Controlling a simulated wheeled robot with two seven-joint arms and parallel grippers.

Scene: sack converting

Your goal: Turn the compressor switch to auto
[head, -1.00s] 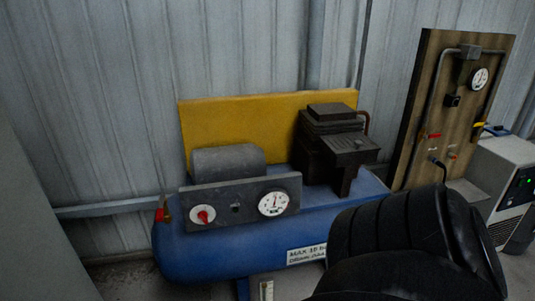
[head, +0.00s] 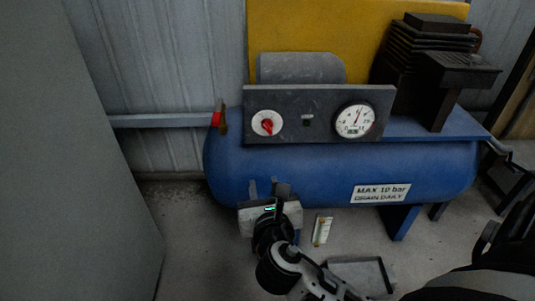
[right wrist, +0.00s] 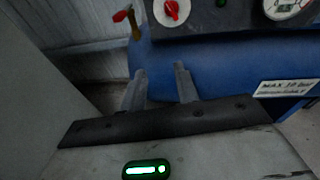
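The compressor switch (head: 267,123) is a red knob on a round white dial, at the left of the dark panel (head: 320,98). It also shows at the top of the right wrist view (right wrist: 172,11). My right gripper (head: 267,187) is in front of the blue tank (head: 310,170), below the switch and apart from it. In the right wrist view its two fingers (right wrist: 160,80) are spread with nothing between them. The knob's exact setting is too small to read. My left gripper is not in view.
A pressure gauge (head: 355,120) sits at the panel's right. A red-handled valve (head: 219,119) sticks up at the tank's left end. A grey cabinet side (head: 70,170) stands at the left. A small bottle-like object (head: 321,231) stands on the floor below the tank.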

